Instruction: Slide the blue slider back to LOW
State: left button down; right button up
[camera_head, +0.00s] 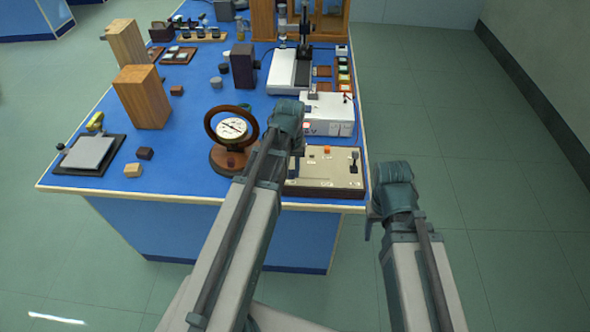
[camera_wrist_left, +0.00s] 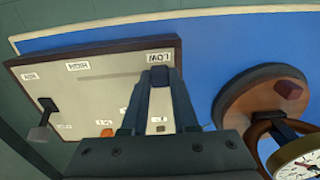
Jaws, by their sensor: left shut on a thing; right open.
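The control panel (camera_head: 325,178) is a beige box on a dark wooden base at the front right of the bench. In the left wrist view the panel (camera_wrist_left: 110,90) shows upside down, with the labels LOW (camera_wrist_left: 158,57) and HIGH (camera_wrist_left: 78,66). My left gripper (camera_wrist_left: 160,78) is shut with its fingertips at the LOW label. The blue slider is hidden between and behind the fingers. In the head view my left gripper (camera_head: 296,163) is mostly hidden by its arm, over the panel's left end. My right gripper (camera_head: 373,222) is open and empty, off the bench's right edge.
The panel carries an orange button (camera_head: 326,149) and a black lever (camera_head: 353,160). A round dial in a wooden ring (camera_head: 232,128) stands close left of my left arm. A white instrument box (camera_head: 328,112) stands behind the panel. The floor right of the bench is clear.

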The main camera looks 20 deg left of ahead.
aim_at(290, 172)
pick_arm(q)
jog(key=c, duration=1)
grip_release()
jog(key=shift+a, duration=0.2)
jog(key=o, duration=0.3)
jog(key=shift+s+a, duration=0.1)
jog(key=shift+r, duration=0.1)
jog(key=shift+r+p, duration=0.5)
jog(key=shift+p, duration=0.05)
notch_tip(290, 172, up, 13)
jog(key=p, duration=1.2)
jog(key=shift+f+p, duration=0.15)
jog(key=shift+p, duration=0.2)
